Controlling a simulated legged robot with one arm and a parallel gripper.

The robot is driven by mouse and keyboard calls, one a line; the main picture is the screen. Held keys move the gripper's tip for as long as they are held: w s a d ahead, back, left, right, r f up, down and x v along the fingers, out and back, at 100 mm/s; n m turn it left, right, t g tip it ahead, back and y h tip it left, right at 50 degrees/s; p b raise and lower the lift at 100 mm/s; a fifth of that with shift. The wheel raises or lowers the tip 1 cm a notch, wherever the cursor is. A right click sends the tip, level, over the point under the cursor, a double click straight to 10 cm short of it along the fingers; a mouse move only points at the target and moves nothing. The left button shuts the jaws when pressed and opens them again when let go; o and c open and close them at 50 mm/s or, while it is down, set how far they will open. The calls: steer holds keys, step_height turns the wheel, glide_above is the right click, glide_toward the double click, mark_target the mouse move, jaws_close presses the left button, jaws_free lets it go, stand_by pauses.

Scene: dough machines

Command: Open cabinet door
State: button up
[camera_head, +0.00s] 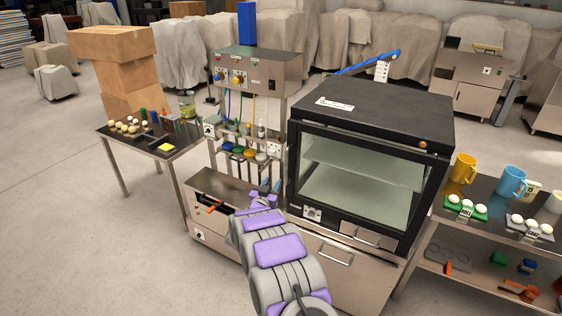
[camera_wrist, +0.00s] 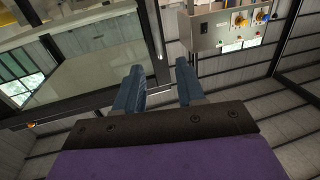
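A black-framed cabinet with a glass front (camera_head: 362,172) stands right of centre, its front shut. Below it is a steel base cabinet (camera_head: 352,280) with a bar handle (camera_head: 337,258) on its shut door. Which door the task means, I cannot tell. My gripper (camera_head: 264,190) is left of the glass-fronted cabinet, near its lower left edge; my arm hides part of the base. In the wrist view my gripper (camera_wrist: 159,64) has two blue fingers apart with nothing between them. The glass front (camera_wrist: 95,60) is beyond them at the left, tilted in the picture, with a dark vertical post (camera_wrist: 150,30) ahead.
A steel control unit (camera_head: 258,70) with knobs and coloured tubes stands left of the cabinet, above a drawer unit (camera_head: 213,195). A small table (camera_head: 128,128) is farther left. A shelf table with mugs (camera_head: 480,195) stands close on the right. Floor at the left is clear.

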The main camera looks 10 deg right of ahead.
mark_target(286, 162)
steer(key=x, duration=0.4)
steer(key=d+b+x, duration=0.1)
steer(key=x, duration=0.7)
steer(key=shift+d+f+b, duration=0.1)
steer(key=shift+d+b, duration=0.2)
steer(key=shift+d, duration=0.1)
steer(key=shift+w+f, duration=0.1)
steer(key=shift+w, duration=0.1)
steer(key=shift+b+x, duration=1.25)
steer(key=shift+x, duration=0.6)
steer(key=shift+w+a, duration=0.2)
steer(key=shift+a, duration=0.45)
steer(key=shift+d, duration=0.3)
steer(key=c, duration=0.6)
jaws_close()
steer(key=shift+a, duration=0.1)
